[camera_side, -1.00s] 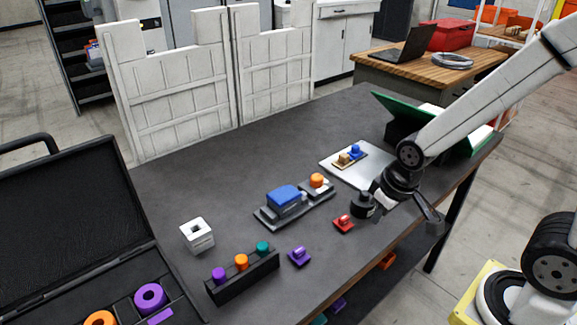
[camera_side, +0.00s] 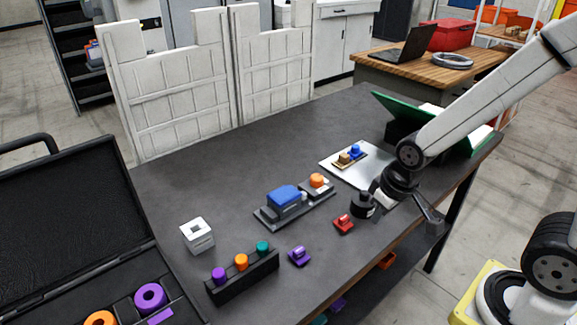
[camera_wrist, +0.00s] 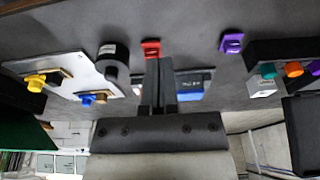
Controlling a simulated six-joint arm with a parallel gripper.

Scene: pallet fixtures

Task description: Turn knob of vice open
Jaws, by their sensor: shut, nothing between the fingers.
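The vice, a grey base with a blue block (camera_side: 284,196), sits mid-table in the side view. An orange knob (camera_side: 316,180) stands at its right end. In the wrist view the vice's blue block (camera_wrist: 190,86) shows just right of my fingers, partly hidden by them; the knob cannot be made out there. My gripper (camera_wrist: 160,62) is shut and empty, its fingers side by side. In the side view my gripper (camera_side: 379,213) is right of the vice, above the table's front right part, apart from the knob.
A black cylinder (camera_side: 362,206) and a red part (camera_side: 343,224) stand between gripper and vice. A silver plate (camera_side: 372,178) with small parts lies behind. A purple part (camera_side: 299,257), a black rack (camera_side: 243,282) and a white block (camera_side: 197,236) are to the left.

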